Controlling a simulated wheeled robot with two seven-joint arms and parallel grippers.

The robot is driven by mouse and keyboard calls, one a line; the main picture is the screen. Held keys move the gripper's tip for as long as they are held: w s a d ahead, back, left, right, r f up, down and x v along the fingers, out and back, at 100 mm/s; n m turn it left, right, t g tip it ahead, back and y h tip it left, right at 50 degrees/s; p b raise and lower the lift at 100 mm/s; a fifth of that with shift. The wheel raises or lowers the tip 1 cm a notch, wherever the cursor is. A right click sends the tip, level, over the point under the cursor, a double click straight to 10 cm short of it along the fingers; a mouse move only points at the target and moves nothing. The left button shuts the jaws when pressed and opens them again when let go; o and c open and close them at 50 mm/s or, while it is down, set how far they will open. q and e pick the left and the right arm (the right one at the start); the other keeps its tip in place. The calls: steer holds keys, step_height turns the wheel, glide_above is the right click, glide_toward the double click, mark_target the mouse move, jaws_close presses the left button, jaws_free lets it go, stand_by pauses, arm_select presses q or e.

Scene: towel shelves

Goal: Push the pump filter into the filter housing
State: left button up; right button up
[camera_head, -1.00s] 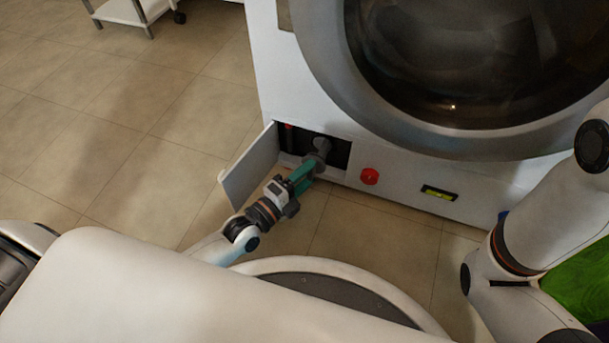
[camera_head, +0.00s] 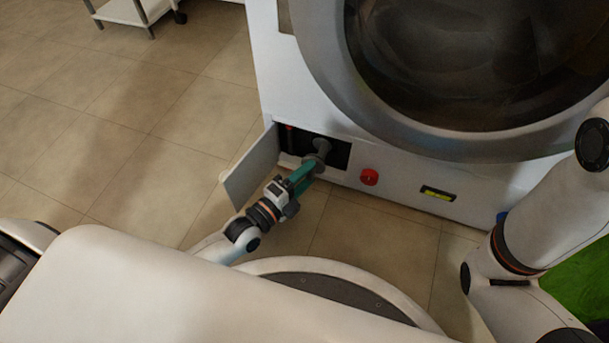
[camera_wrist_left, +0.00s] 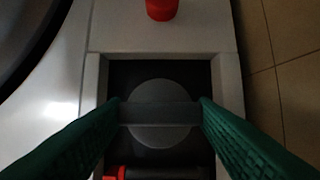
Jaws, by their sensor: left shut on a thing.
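The pump filter (camera_head: 322,147) is a grey round piece with a grip bar, at the opening low on the front of the white machine. In the left wrist view the filter (camera_wrist_left: 160,135) shows as a grey disc inside the dark rectangular filter housing (camera_wrist_left: 118,72). My left gripper (camera_head: 312,167) has green fingers and is shut on the filter's grip bar, one finger on each side. The filter hides the hole behind it, so I cannot tell how deep it sits. My right gripper is out of view; only my right arm shows.
The flap (camera_head: 250,167) of the opening stands open on the left. A red knob (camera_head: 369,177) and a small level (camera_head: 438,193) are on the machine's front to the right. A red-ended dark hose (camera_wrist_left: 155,173) lies inside the opening.

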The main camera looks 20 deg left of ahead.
arm_select(q)
steer(key=shift+r+p, duration=0.1)
steer(key=shift+p, duration=0.6)
stand_by(0.5)
steer(key=shift+w+d+b, duration=0.15)
steer(key=shift+w+b, duration=0.55)
steer(key=shift+w, duration=3.15)
steer(key=o, duration=1.2)
steer(key=shift+s+a+p, duration=0.25)
steer(key=shift+s+p, duration=0.25)
steer(key=shift+s, duration=0.05)
steer(key=p, duration=0.6)
glide_toward(305, 161)
steer(key=shift+w+d+f, duration=0.15)
steer(key=shift+w+f, duration=0.1)
steer(key=shift+w, duration=0.3)
steer(key=shift+w+d+f, duration=0.1)
steer(key=shift+w+f, duration=0.15)
steer(key=shift+w, duration=0.25)
